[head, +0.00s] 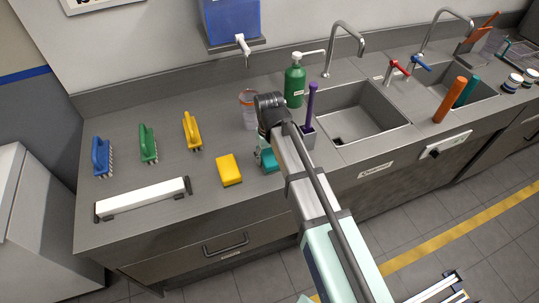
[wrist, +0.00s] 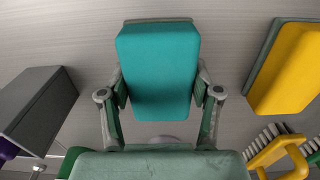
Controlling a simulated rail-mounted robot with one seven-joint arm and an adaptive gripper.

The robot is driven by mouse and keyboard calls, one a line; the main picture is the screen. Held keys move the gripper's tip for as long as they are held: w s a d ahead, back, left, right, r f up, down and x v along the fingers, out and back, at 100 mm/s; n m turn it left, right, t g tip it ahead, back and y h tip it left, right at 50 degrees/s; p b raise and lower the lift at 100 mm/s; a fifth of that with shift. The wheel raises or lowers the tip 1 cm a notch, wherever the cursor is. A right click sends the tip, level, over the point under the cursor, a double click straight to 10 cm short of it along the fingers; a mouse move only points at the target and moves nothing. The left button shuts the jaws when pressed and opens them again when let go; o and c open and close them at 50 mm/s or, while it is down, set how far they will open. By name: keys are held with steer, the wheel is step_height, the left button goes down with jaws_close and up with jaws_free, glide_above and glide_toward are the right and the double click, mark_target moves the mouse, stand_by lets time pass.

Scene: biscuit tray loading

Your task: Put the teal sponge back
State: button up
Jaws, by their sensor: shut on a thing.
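The teal sponge (wrist: 158,72) is between the two fingers of my gripper (wrist: 161,95) in the wrist view, with a finger pressed to each side. A grey-green layer shows along its edge. In the head view the teal sponge (head: 269,160) is partly hidden by my arm, just right of the yellow sponge (head: 229,170), with a gap between them. I cannot tell whether it touches the counter. The yellow sponge also shows at the upper right of the wrist view (wrist: 292,70).
A grey holder (head: 308,138) with a purple-handled brush (head: 311,102) stands close right of my gripper. A clear tub (head: 248,110) and green bottle (head: 294,84) stand behind. Yellow (head: 192,131), green (head: 148,143) and blue (head: 101,156) brushes and a white squeegee (head: 143,198) lie left. The sink (head: 355,118) is right.

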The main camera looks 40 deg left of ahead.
mark_target(269, 154)
steer(key=shift+f, duration=0.15)
steer(key=o, duration=1.1)
step_height(269, 154, up, 12)
steer(key=b, duration=0.2)
steer(key=shift+b, duration=0.4)
